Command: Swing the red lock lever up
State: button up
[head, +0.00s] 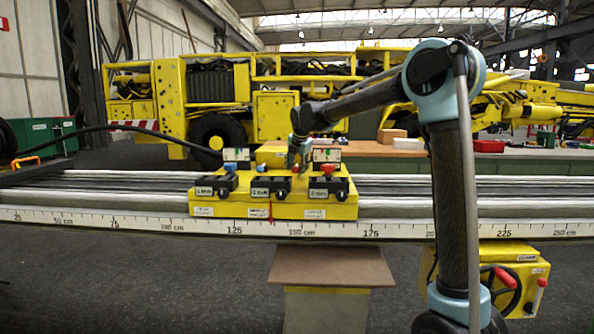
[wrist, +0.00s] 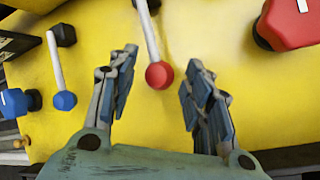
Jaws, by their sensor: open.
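The red lock lever shows in the wrist view as a pale rod with a red ball end (wrist: 160,75). Its ball lies between the two fingertips of my gripper (wrist: 161,66), with a gap on each side. The rod runs from the ball towards the top edge of that view. My gripper (head: 299,160) is open and points down over the middle of the yellow carriage (head: 232,208) in the head view. In that view a small red spot (head: 295,169) shows just under the fingers; the rest of the lever is too small to tell.
A blue-ended lever (wrist: 65,100) and a blue knob (wrist: 16,102) are left of my gripper in the wrist view. A large red knob (wrist: 291,22) is at upper right. In the head view, the carriage sits on a rail with a scale strip (head: 400,229).

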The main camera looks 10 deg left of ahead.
jog(key=shift+w+f, duration=0.15)
jog(key=shift+f, duration=0.05)
grip_shut()
